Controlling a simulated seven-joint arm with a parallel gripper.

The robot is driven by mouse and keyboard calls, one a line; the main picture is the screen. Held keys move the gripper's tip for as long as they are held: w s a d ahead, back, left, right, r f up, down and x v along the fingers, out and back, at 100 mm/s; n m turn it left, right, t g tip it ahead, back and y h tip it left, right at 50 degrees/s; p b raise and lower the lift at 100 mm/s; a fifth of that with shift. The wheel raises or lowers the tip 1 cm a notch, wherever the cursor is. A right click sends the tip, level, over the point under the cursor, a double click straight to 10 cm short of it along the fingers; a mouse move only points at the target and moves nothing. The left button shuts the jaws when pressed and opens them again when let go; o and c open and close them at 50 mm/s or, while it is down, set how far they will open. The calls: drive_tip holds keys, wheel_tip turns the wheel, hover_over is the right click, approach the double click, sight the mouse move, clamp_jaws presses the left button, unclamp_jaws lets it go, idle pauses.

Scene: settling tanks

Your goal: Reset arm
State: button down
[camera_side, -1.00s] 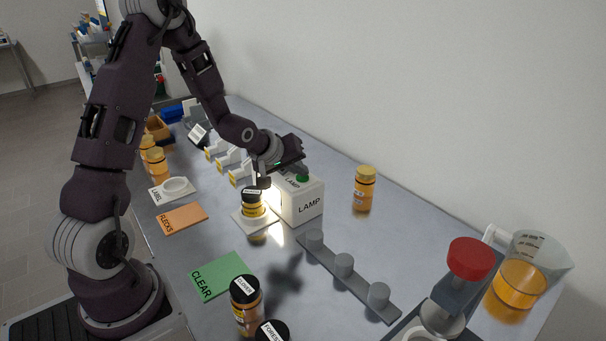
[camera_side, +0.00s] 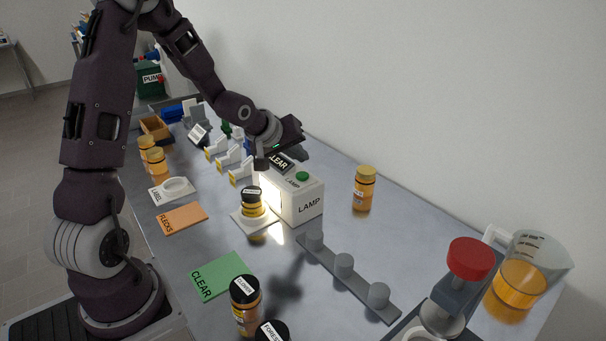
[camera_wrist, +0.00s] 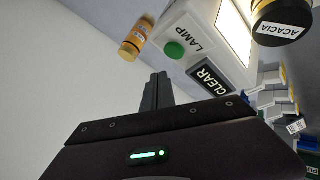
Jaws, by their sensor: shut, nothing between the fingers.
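My gripper (camera_wrist: 157,92) is shut and empty; its fingers stand together in the wrist view. In the side view my gripper (camera_side: 262,163) hangs above and behind the white lamp box (camera_side: 303,207), apart from it. The lamp box has a green button (camera_side: 302,176) on top, and its front panel glows. A black sign reading CLEAR (camera_wrist: 211,79) shows at the lamp box's back edge. A jar with a black lid (camera_side: 252,203) stands on a white pad in front of the glowing panel; its lid reads ACACIA in the wrist view (camera_wrist: 283,22).
An amber jar (camera_side: 364,188) stands right of the lamp. A grey bar with several pegs (camera_side: 345,268) lies in front. A green CLEAR card (camera_side: 221,275), an orange FLECKS card (camera_side: 181,218) and black-lidded jars (camera_side: 245,305) lie nearer. A beaker (camera_side: 528,270) stands at right.

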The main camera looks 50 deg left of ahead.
wheel_tip(320, 180, up, 2)
drive_tip(key=shift+r, duration=0.15)
drive_tip(key=shift+d+r, duration=0.1)
drive_tip(key=s+d+r+m+g, duration=0.1)
drive_tip(key=s+d+r+m, duration=0.2)
drive_tip(key=s+d+r, duration=0.3)
drive_tip(key=s+d+r+m+g, duration=0.1)
drive_tip(key=s+d+r+m, duration=0.3)
drive_tip(key=s, duration=0.5)
drive_tip(key=s+d+m+g+h, duration=0.1)
drive_tip(key=s+d+m, duration=0.3)
drive_tip(key=s, duration=1.1)
drive_tip(key=d+h, duration=0.1)
drive_tip(key=d, duration=0.2)
drive_tip(key=shift+d+f, duration=0.2)
drive_tip(key=shift+f, duration=0.05)
